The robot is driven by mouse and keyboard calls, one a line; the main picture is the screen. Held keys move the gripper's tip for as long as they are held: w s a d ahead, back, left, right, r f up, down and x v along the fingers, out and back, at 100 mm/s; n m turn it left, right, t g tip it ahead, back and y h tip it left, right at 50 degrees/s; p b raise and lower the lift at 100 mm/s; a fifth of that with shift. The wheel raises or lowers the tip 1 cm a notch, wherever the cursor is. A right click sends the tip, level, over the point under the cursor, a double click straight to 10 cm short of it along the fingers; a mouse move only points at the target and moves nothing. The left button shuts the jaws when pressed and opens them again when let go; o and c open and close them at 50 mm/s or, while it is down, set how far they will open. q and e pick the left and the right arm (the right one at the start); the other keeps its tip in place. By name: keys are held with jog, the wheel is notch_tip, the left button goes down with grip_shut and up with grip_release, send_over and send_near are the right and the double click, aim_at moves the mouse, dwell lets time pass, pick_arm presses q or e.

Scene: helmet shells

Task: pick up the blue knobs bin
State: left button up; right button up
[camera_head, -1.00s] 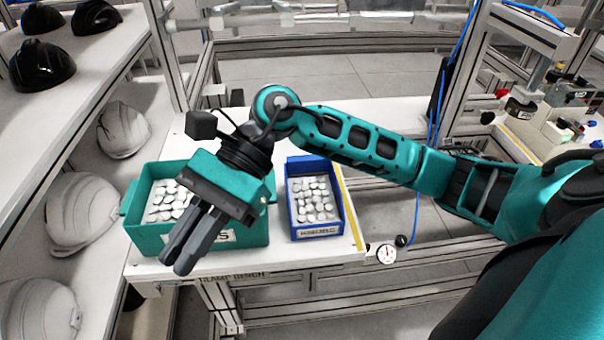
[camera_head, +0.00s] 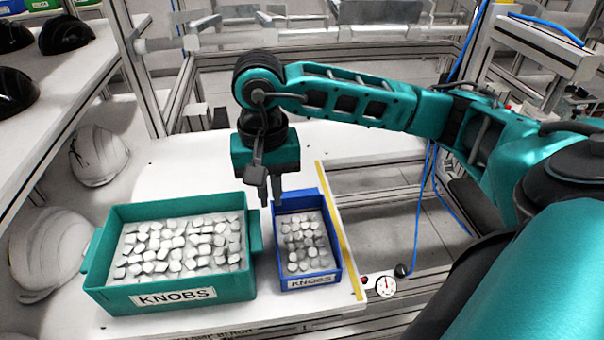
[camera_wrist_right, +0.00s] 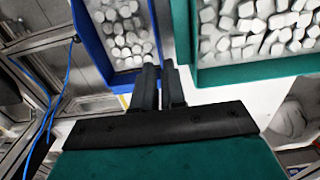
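The blue knobs bin (camera_head: 311,281) stands on the white table, full of white knobs, with a KNOBS label on its front. It also shows in the right wrist view (camera_wrist_right: 94,42), at upper left. My right gripper (camera_head: 270,199) points down at the bin's back left corner. In the right wrist view, its two fingers (camera_wrist_right: 161,68) are a small gap apart, near the blue bin's side wall. I cannot tell whether they touch the wall. No grip on the bin shows. My left gripper is out of view.
A larger teal bin (camera_head: 179,292) of white knobs, also labelled KNOBS, stands close on the left of the blue bin. Yellow tape (camera_head: 340,232) marks the table's right edge. Shelves with helmet shells (camera_head: 100,154) are at left.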

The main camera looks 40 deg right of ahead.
aim_at(273, 216)
jog(key=shift+f, duration=3.15)
jog(key=shift+c, duration=0.3)
grip_shut()
jog(key=shift+r, duration=0.1)
